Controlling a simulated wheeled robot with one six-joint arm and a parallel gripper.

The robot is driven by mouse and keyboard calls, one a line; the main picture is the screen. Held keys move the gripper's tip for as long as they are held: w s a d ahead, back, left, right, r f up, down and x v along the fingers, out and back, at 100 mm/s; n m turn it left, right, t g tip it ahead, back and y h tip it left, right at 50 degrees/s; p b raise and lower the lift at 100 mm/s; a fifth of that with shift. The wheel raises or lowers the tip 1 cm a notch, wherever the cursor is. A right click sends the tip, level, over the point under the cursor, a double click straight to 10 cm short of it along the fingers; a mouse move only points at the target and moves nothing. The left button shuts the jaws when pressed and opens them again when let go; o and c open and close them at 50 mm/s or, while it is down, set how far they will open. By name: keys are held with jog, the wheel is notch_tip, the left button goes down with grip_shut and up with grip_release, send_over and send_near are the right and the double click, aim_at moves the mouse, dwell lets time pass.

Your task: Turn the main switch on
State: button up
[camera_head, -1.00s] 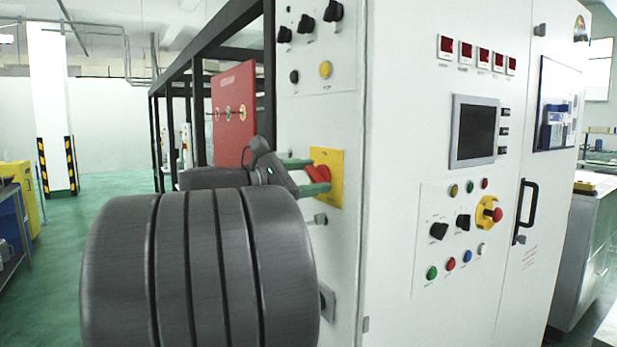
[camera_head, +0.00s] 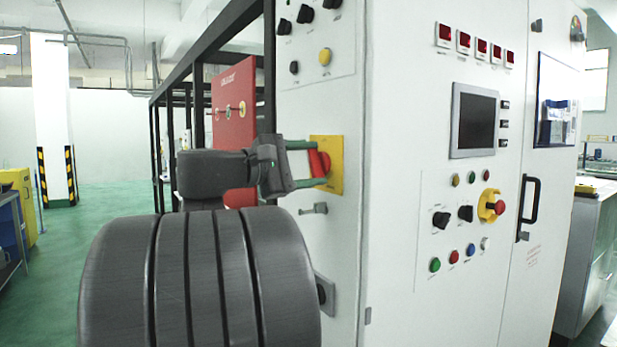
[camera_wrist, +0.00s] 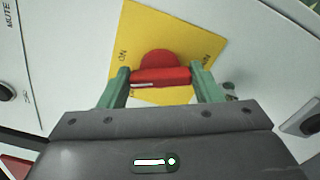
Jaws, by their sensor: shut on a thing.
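The main switch (camera_head: 319,162) is a red rotary handle on a yellow plate (camera_head: 335,172) on the narrow left face of the white cabinet. In the wrist view the red handle (camera_wrist: 160,75) lies across between the two green fingers, with the yellow plate (camera_wrist: 185,30) behind it. The plate looks rotated in that view, and its lettering is only partly legible. My gripper (camera_head: 308,164) is at the switch, one finger above and one below the handle. In the wrist view my gripper (camera_wrist: 161,84) is shut on the handle, a finger at each end. The finger undersides are hidden.
Black knobs and a yellow button (camera_head: 325,57) sit above the switch. A small metal latch (camera_head: 314,209) is just below it. The front panel carries a screen (camera_head: 474,120), buttons and a red emergency stop (camera_head: 499,207). A red panel (camera_head: 234,105) stands behind my arm.

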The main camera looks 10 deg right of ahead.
jog(key=m+b, duration=0.3)
jog(key=m, duration=0.1)
jog(key=shift+f+m, duration=0.15)
jog(key=shift+m, duration=0.25)
jog(key=shift+b, duration=0.35)
jog(key=o, duration=1)
jog(key=v, duration=1.3)
jog(key=shift+a+p, duration=0.3)
jog(key=shift+a, duration=0.1)
jog(key=shift+s+d, duration=0.1)
jog(key=x, duration=1.3)
jog(key=shift+d+b, duration=0.3)
